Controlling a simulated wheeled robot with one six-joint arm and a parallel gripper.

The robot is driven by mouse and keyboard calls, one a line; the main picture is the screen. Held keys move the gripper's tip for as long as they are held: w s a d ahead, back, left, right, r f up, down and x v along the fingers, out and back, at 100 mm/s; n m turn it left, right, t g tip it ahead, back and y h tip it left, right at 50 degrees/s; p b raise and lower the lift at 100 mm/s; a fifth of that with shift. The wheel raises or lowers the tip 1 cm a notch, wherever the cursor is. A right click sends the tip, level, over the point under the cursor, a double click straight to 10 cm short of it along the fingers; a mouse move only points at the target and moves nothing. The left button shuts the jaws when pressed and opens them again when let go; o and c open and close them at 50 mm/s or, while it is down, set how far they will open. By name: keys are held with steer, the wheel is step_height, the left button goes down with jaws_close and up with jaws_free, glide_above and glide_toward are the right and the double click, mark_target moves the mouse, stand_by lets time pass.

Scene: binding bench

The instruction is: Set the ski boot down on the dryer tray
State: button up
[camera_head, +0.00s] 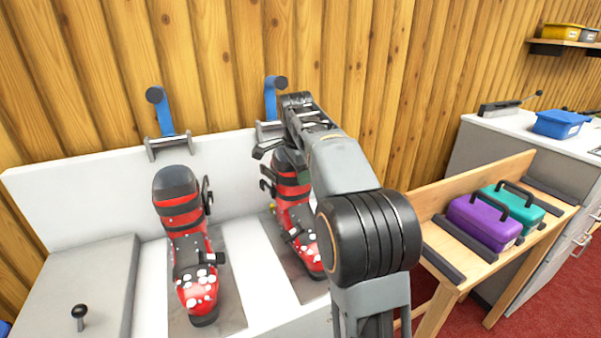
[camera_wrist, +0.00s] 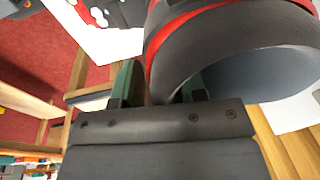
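A red and black ski boot (camera_head: 296,217) with white specks stands upright over the right grey pad of the white dryer tray (camera_head: 247,259); I cannot tell whether its sole touches. My gripper (camera_head: 290,165) is at the top of this boot, and the arm hides part of its right side. In the wrist view, the green fingertips (camera_wrist: 160,88) sit on either side of the wall of the boot's dark cuff (camera_wrist: 215,50), shut on it. A matching red boot (camera_head: 183,235) stands upright on the left pad.
Two blue-handled levers (camera_head: 166,112) stand behind the boots against the wood wall. A grey lidded box (camera_head: 80,285) with a black knob is at left. At right, a wooden bench (camera_head: 470,262) holds purple (camera_head: 484,222) and teal (camera_head: 515,205) cases.

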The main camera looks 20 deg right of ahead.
steer(key=shift+o, duration=0.6)
steer(key=shift+f, duration=0.2)
step_height(320, 180, up, 14)
steer(key=s+a+p, duration=0.2)
steer(key=p, duration=0.4)
steer(key=s+a+r+n+p, duration=0.2)
steer(key=s+a+n+p, duration=0.1)
steer(key=s+n+p, duration=0.25)
steer(key=s+a+f+n+p, duration=0.2)
steer(key=s+n+p, duration=0.1)
steer(key=s+n, duration=0.1)
steer(key=s+a+f+n+t+y+p, duration=0.1)
steer(key=s+a+f+n+p, duration=0.1)
steer(key=s, duration=0.4)
steer(key=s+a+f+n+t+p, duration=0.1)
steer(key=s+a+f+n+p, duration=0.1)
steer(key=s+f+n+p, duration=0.2)
steer(key=s+n+p, duration=0.1)
steer(key=n, duration=0.2)
steer(key=shift+s, duration=0.1)
steer(key=shift+c, duration=0.4)
